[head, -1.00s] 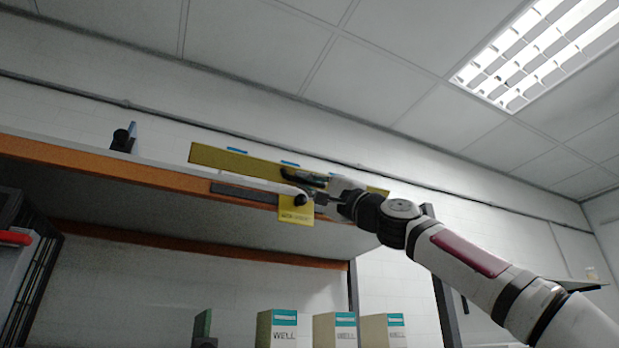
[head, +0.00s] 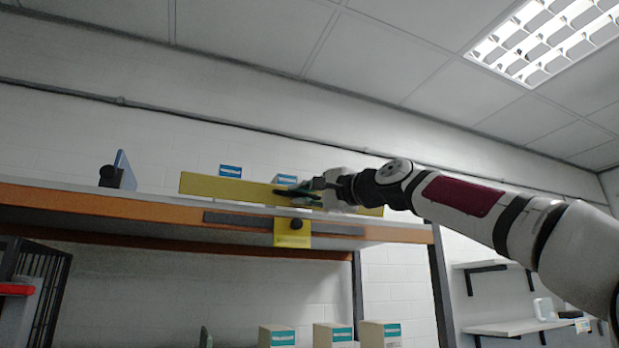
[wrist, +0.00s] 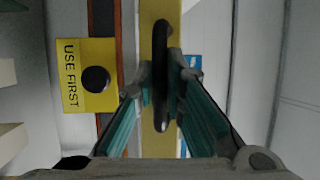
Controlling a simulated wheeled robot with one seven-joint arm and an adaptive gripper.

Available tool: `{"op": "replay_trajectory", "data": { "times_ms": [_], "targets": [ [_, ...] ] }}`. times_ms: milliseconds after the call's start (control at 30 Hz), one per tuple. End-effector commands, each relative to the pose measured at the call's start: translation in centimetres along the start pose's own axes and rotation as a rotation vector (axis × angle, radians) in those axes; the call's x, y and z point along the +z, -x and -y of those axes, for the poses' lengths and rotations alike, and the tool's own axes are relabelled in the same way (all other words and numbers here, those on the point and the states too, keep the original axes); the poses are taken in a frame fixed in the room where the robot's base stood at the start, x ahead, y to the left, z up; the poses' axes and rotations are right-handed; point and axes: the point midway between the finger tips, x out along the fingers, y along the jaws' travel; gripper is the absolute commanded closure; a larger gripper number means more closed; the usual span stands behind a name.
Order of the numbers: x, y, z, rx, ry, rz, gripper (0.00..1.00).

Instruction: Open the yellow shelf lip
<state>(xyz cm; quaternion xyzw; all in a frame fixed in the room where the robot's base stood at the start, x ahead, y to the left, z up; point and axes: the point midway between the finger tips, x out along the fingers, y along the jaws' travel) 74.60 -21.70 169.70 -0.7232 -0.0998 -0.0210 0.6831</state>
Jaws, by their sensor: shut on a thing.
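The yellow shelf lip (head: 225,188) is a long flat bar along the front of the upper shelf. In the wrist view the lip (wrist: 152,20) runs top to bottom as a yellow strip. A black bar handle (wrist: 160,75) sits on it. My gripper (head: 305,192) is at the handle, right of the lip's middle. In the wrist view my gripper (wrist: 165,78) has its two green-padded fingers on either side of the handle, shut on it. The lip's part behind my gripper is hidden in the head view.
A yellow plate with a black knob (head: 292,238) hangs on the shelf's orange edge (head: 110,200); it reads "USE FIRST" in the wrist view. Blue-labelled boxes (head: 230,170) stand behind the lip. Cartons (head: 333,335) stand below. A dark rack (head: 45,275) is at left.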

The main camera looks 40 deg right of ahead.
Motion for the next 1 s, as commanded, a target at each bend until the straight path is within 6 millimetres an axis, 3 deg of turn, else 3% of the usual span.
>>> {"op": "replay_trajectory", "data": {
  "times_ms": [100,967,1000],
  "targets": [
    [0.08,-0.02,0.76,0.037,-0.014,0.002,1.00],
    [-0.09,-0.49,0.59,0.107,-0.043,0.002,1.00],
    [-0.09,-0.49,0.59,0.107,-0.043,0.002,0.82]
  ]
}}
